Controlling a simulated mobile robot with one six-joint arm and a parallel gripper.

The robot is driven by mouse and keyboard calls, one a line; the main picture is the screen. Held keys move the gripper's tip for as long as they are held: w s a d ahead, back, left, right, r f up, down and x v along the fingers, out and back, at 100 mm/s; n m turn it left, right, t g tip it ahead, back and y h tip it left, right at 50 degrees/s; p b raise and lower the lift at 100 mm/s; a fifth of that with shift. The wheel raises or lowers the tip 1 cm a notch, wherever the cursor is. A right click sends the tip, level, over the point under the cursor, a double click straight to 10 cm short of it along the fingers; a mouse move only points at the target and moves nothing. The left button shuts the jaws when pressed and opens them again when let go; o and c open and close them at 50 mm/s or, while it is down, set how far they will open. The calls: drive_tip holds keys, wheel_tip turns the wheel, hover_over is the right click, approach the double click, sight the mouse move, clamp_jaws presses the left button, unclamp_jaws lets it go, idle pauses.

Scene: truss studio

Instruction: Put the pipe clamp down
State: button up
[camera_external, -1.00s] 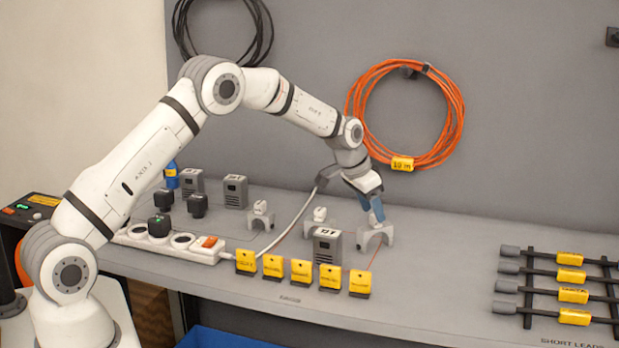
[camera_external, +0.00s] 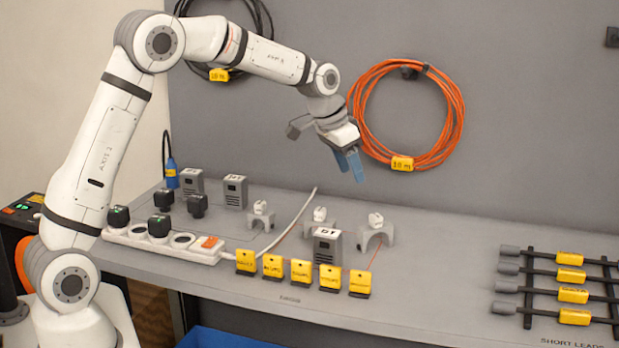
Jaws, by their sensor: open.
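A grey arch-shaped clamp with a white top (camera_external: 375,232) stands upright on the shelf, right of the grey block marked with a white label. It looks like the pipe clamp. Two similar smaller pieces stand to its left, a middle one (camera_external: 319,221) and a left one (camera_external: 260,216). My gripper (camera_external: 351,166) has blue fingers pointing down; it is open and empty, above the shelf and a little up and left of the arch-shaped clamp, apart from it.
A grey labelled block (camera_external: 327,246) and a row of yellow tags (camera_external: 301,272) stand in front. A white power strip (camera_external: 165,242) and pale cable (camera_external: 290,222) lie left. A rack of short leads (camera_external: 558,290) is right. An orange coil (camera_external: 448,110) hangs behind.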

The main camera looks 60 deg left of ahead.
drive_tip(key=s+d+r, duration=0.3)
drive_tip(key=s+d, duration=0.2)
drive_tip(key=s, duration=0.5)
drive_tip(key=s+d+r, duration=0.4)
drive_tip(key=s+d, duration=0.2)
drive_tip(key=s, duration=0.4)
drive_tip(key=s+d+f, duration=0.1)
drive_tip(key=s+f, duration=0.1)
drive_tip(key=s, duration=0.6)
drive_tip(key=s+d+f+g, duration=0.1)
drive_tip(key=s+d+f, duration=0.1)
drive_tip(key=s, duration=0.7)
drive_tip(key=shift+s+d+f, duration=0.15)
drive_tip(key=shift+s+d, duration=0.05)
drive_tip(key=shift+s, duration=0.05)
idle(4.1)
